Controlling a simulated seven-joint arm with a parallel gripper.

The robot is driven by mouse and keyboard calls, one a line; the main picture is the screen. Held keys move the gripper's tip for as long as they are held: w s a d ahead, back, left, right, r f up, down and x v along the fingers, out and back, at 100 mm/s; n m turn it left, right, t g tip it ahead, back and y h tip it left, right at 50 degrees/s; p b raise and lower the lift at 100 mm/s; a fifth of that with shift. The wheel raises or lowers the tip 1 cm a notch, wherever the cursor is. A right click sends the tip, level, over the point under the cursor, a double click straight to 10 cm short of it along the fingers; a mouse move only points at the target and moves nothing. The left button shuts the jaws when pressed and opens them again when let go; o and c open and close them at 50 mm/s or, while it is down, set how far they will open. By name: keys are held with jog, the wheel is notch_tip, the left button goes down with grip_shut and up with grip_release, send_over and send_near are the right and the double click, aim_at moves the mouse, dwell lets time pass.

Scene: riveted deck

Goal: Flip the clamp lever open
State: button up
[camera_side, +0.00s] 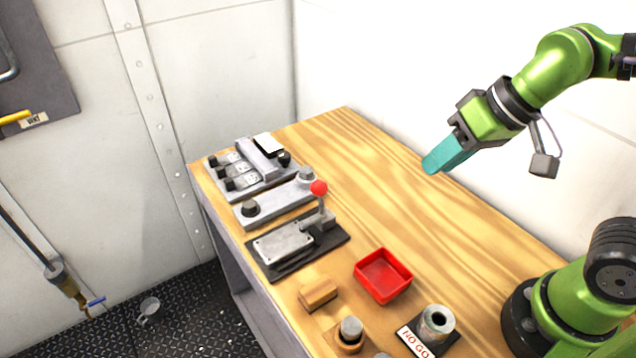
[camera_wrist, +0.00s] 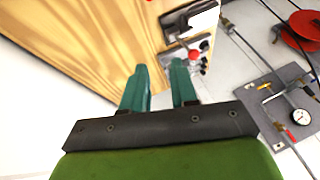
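The clamp lever (camera_side: 321,206) stands roughly upright with a red ball knob (camera_side: 319,188) on top. It sits at the back right end of a dark base plate (camera_side: 334,237) that carries a flat grey metal plate (camera_side: 284,243). The red knob also shows in the wrist view (camera_wrist: 194,55), beyond the right finger. My gripper (camera_side: 432,168) is high above the bench, to the right of the lever and well apart from it. In the wrist view its two teal fingers (camera_wrist: 159,66) are spread with nothing between them.
Behind the lever lie a grey bar with knobs (camera_side: 277,205) and a switch panel (camera_side: 238,172). In front are a red tray (camera_side: 383,276), a wooden block (camera_side: 318,293) and a NO GO gauge (camera_side: 436,324). The bench's (camera_side: 400,205) right side is bare wood.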

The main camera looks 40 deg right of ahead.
jog(key=w+a+n, duration=0.1)
jog(key=a, duration=0.2)
jog(key=w+a+f+n+g+h, duration=0.1)
jog(key=a, duration=0.2)
jog(key=w+a+f+n+g+h, duration=0.1)
jog(key=w+a, duration=0.1)
jog(key=a, duration=0.2)
jog(key=shift+w+n, duration=0.1)
jog(key=shift+n, duration=0.3)
grip_shut()
jog(key=w+a+m+t+h, duration=0.1)
jog(key=w+a+h, duration=0.4)
jog(key=a, duration=0.6)
jog(key=shift+w+a+r+t, duration=0.35)
jog(key=shift+w+r+t, duration=0.1)
jog(key=shift+t, duration=0.15)
jog(key=shift+f, duration=0.1)
